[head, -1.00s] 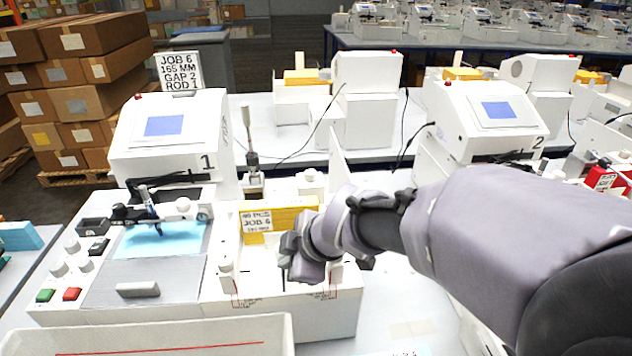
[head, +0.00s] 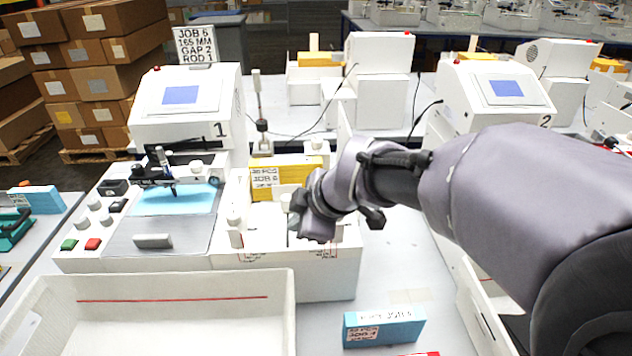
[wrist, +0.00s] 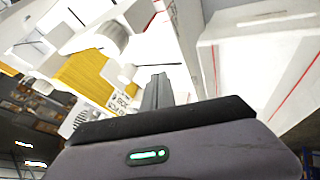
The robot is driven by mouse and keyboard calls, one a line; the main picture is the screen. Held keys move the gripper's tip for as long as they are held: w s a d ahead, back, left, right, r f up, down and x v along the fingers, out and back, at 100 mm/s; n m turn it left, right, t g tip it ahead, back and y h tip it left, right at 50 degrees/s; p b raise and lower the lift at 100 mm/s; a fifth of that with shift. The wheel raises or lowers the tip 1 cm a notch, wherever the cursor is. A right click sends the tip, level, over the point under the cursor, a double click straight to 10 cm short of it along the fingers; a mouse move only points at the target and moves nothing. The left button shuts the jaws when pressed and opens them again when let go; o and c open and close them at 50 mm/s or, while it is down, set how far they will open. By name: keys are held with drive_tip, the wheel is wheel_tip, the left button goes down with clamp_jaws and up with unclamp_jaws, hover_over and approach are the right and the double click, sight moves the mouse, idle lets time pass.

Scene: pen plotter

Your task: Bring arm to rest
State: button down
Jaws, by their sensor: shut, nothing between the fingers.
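My gripper (head: 308,218) is at the front of machine 1 (head: 188,105), in front of the yellow block labelled JOB 6 (head: 288,166). In the wrist view its fingers (wrist: 157,92) are together with nothing between them. The yellow block also shows in the wrist view (wrist: 85,75). My arm reaches in from the right side of the head view and hides part of the machine's white front box (head: 275,270).
A white bin with a red line (head: 170,320) stands at the front left. Machine 2 (head: 495,92) stands behind my arm. Stacked cartons (head: 110,60) are at the back left.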

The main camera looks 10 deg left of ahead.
drive_tip(key=w+r+p+v, duration=0.1)
drive_tip(key=p+v, duration=0.1)
drive_tip(key=v, duration=0.5)
drive_tip(key=s+d+f+m+t+h, duration=0.1)
drive_tip(key=s+d+f+m+h, duration=0.1)
drive_tip(key=s+d+m, duration=1.5)
drive_tip(key=m+h, duration=0.1)
drive_tip(key=m, duration=0.5)
drive_tip(key=shift+s+d+m+h, duration=0.25)
drive_tip(key=shift+d+m+h, duration=0.05)
drive_tip(key=shift+m+h, duration=0.1)
